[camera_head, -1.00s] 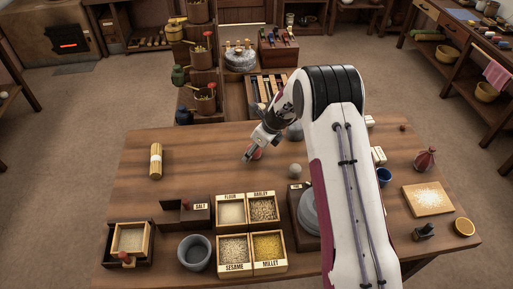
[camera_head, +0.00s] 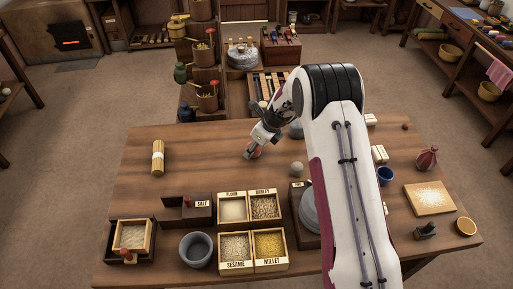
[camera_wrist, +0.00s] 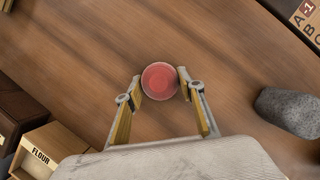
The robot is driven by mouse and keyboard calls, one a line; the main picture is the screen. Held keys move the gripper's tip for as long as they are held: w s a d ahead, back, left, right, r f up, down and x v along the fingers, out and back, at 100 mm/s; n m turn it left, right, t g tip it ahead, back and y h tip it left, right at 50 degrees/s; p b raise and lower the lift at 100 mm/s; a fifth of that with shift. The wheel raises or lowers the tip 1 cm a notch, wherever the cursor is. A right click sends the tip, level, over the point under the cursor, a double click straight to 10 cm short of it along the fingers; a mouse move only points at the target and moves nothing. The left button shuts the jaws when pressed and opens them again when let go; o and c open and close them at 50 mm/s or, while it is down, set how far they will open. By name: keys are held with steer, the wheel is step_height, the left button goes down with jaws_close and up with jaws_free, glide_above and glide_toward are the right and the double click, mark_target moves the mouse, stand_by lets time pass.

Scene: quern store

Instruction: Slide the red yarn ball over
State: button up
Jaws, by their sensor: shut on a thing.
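The red yarn ball (camera_wrist: 160,81) sits between my gripper's two fingertips in the wrist view. My gripper (camera_wrist: 159,86) is shut on it, with yellow-padded fingers on either side. In the head view my gripper (camera_head: 250,153) is low over the middle of the wooden table (camera_head: 200,165), and part of the red ball (camera_head: 257,153) shows at the fingers. The rest of the ball is hidden there by the gripper. I cannot tell whether it touches the tabletop.
A grey stone (camera_head: 296,169) lies right of my gripper; it also shows in the wrist view (camera_wrist: 288,111). Boxes of flour (camera_head: 232,208) and barley (camera_head: 264,207) stand nearer the front. The tabletop between bundle and gripper is clear.

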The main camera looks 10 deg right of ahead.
steer(key=shift+a, duration=9.6)
steer(key=o, duration=1.2)
steer(key=shift+r, duration=0.2)
steer(key=v, duration=1.1)
steer(key=shift+r, duration=0.3)
steer(key=shift+s+d, duration=0.1)
